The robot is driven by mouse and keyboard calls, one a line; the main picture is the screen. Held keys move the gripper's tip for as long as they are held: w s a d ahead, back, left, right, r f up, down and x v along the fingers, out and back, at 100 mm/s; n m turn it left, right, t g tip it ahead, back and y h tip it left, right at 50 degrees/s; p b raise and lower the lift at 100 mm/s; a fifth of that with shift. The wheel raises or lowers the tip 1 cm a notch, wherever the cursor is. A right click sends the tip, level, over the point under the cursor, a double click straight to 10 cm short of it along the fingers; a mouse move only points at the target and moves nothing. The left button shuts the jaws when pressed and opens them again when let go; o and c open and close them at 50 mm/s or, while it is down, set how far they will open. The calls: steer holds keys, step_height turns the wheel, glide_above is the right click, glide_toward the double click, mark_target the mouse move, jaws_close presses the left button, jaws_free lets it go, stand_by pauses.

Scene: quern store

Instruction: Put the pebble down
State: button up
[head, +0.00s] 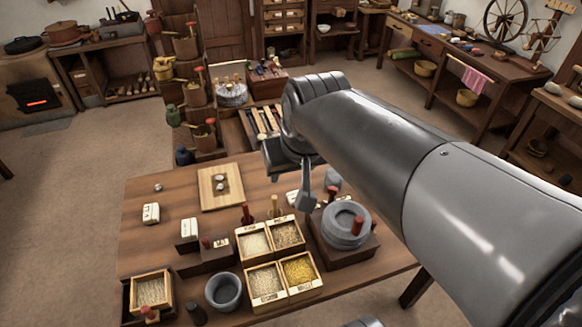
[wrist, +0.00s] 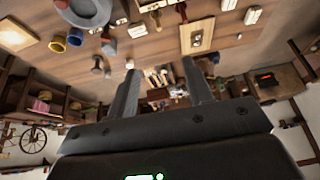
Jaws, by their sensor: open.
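Small grey pebble-like stones (head: 220,182) sit on a pale wooden board (head: 207,200) on the table; I cannot tell which is the task's pebble. Another small grey lump (head: 158,187) lies on bare table left of the board. The board (wrist: 186,44) also shows in the wrist view, with something small on it. My gripper (head: 306,193) is above the table, right of the board and apart from it, partly hidden by my arm. In the wrist view my gripper (wrist: 159,68) has its fingers spread with nothing seen held between them.
A round stone quern (head: 345,226) stands near my gripper on the table's right. A stepped stand (head: 207,143) with pots rises behind. Bare table surrounds the board's left side.

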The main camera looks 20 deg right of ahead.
steer(key=s+f, duration=0.2)
steer(key=s, duration=0.4)
steer(key=shift+d+t, duration=0.3)
steer(key=shift+d, duration=0.15)
stand_by(1.8)
steer(key=o, duration=0.4)
steer(key=shift+o, duration=0.9)
steer(key=shift+r, duration=0.1)
steer(key=o, duration=0.6)
steer(key=w+r+m, duration=0.1)
steer(key=w, duration=0.1)
steer(key=w+d+r+m+g, duration=0.1)
steer(key=w+m, duration=0.2)
steer(key=w, duration=0.1)
steer(key=shift+w+d+r, duration=0.2)
steer(key=shift+w+r, duration=0.05)
steer(key=shift+r, duration=0.15)
steer(key=w+d+f+m+g, duration=0.2)
steer(key=w+d+m, duration=0.2)
steer(key=w+m, duration=0.5)
steer(key=w+d+f+m+g, duration=0.25)
steer(key=w+d+m, duration=0.2)
steer(key=w, duration=0.85)
steer(key=shift+m, duration=0.25)
steer(key=f, duration=0.6)
steer(key=a+f, duration=0.1)
steer(key=f, duration=0.2)
steer(key=shift+s+f, duration=0.1)
steer(key=shift+f, duration=0.05)
